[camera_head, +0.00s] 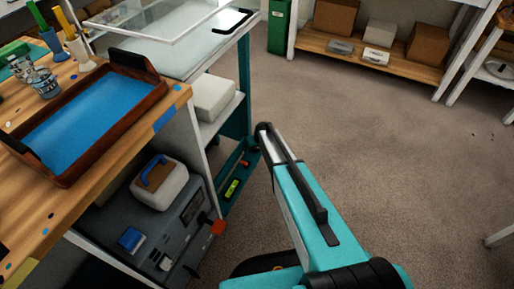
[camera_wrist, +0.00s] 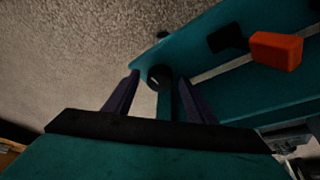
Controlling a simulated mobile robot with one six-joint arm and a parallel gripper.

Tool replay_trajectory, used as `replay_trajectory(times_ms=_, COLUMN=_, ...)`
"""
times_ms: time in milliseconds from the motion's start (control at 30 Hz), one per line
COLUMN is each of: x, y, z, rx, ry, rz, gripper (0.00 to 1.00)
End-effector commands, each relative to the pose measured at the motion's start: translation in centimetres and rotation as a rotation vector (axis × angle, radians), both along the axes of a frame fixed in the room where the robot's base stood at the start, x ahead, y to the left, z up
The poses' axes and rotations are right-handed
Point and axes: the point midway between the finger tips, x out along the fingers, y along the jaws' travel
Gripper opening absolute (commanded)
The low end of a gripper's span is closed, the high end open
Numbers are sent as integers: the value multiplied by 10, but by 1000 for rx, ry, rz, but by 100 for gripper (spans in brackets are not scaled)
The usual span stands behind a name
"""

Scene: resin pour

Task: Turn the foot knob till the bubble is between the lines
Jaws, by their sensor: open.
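A small black round foot knob (camera_wrist: 160,77) with a pale mark on its face shows in the wrist view, by the teal frame. My gripper (camera_wrist: 158,84) is open, with one dark finger on each side of the knob in that view. I cannot tell whether either finger touches it. In the head view my gripper is not clearly seen beyond my teal arm. A yellow-green level vial (camera_head: 232,187) sits on the low teal rail, left of my arm. Its bubble and lines are too small to read.
A red-orange block (camera_wrist: 275,50) on a black stem stands right of the knob in the wrist view. In the head view, a grey cabinet (camera_head: 193,205) and a wooden bench (camera_head: 178,94) with a blue-lined tray are at left. Carpet at right is clear.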

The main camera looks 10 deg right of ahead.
Motion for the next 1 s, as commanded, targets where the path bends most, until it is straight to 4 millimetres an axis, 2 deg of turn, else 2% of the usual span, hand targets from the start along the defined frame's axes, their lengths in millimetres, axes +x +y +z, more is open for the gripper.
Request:
replay_trajectory(times_ms=100, x=0, y=0, z=0, rx=0, ry=0, rz=0, gripper=51)
replay_trajectory(times_ms=300, x=0, y=0, z=0, rx=0, ry=0, rz=0, gripper=17)
replay_trajectory(times_ms=367, x=0, y=0, z=0, rx=0, ry=0, rz=0, gripper=10)
replay_trajectory(times_ms=667, x=0, y=0, z=0, rx=0, ry=1, rz=15, gripper=10)
replay_trajectory(times_ms=1000, x=0, y=-1, z=0, rx=-1, ry=1, rz=116, gripper=10)
